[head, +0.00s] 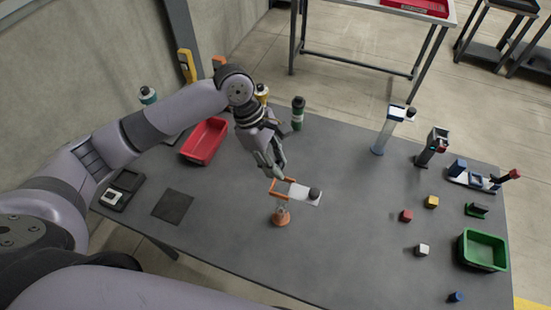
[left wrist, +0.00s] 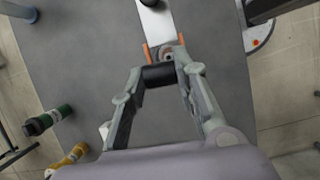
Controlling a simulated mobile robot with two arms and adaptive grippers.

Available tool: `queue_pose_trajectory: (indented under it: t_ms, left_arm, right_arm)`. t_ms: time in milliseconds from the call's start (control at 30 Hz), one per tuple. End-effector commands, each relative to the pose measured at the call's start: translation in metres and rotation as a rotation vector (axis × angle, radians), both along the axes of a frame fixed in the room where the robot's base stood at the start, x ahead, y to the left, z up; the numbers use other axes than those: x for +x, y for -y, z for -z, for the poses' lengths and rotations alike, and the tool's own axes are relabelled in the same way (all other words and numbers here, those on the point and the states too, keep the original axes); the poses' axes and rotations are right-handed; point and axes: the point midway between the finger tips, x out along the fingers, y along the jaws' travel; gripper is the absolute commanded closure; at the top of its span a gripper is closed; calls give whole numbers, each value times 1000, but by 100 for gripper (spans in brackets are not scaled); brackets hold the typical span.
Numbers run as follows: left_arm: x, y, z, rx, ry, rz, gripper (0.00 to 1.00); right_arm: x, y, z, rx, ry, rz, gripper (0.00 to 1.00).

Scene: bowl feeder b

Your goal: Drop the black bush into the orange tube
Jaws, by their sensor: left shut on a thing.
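My left gripper (head: 277,167) is just above and behind the orange-framed top of the orange tube stand (head: 281,218), which has a round orange foot. In the left wrist view, my left gripper (left wrist: 160,78) is shut on a black bush (left wrist: 158,76), a short black cylinder lying across between the fingertips. Just beyond it show the orange prongs (left wrist: 148,52) and a round opening between them, partly hidden by the bush. I cannot tell the height gap between bush and opening. The held bush is not clear in the head view. My right gripper is not in view.
A white plate (head: 299,191) with another black cylinder (head: 314,193) extends right from the orange stand. A red tray (head: 204,141) lies left, a green bottle (head: 298,114) behind. A blue-footed post (head: 387,134), small blocks and a green tray (head: 484,249) stand right. The front middle is clear.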

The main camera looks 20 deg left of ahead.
Motion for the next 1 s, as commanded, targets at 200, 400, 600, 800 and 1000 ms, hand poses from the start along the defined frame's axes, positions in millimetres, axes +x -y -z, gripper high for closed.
queue_pose_trajectory:
  t_ms: [200, 400, 600, 800, 1000]
  left_arm:
    - [0, 0, -1, 0, 0, 0, 66]
    - [0, 0, -1, 0, 0, 0, 53]
    - [0, 0, -1, 0, 0, -1, 49]
    - [0, -1, -4, 0, 1, -1, 49]
    - [2, -13, -30, 2, 3, -2, 49]
  right_arm:
    - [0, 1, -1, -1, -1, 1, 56]
    - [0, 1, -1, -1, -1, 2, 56]
    - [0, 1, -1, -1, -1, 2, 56]
    - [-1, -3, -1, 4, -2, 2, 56]
    - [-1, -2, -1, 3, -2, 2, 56]
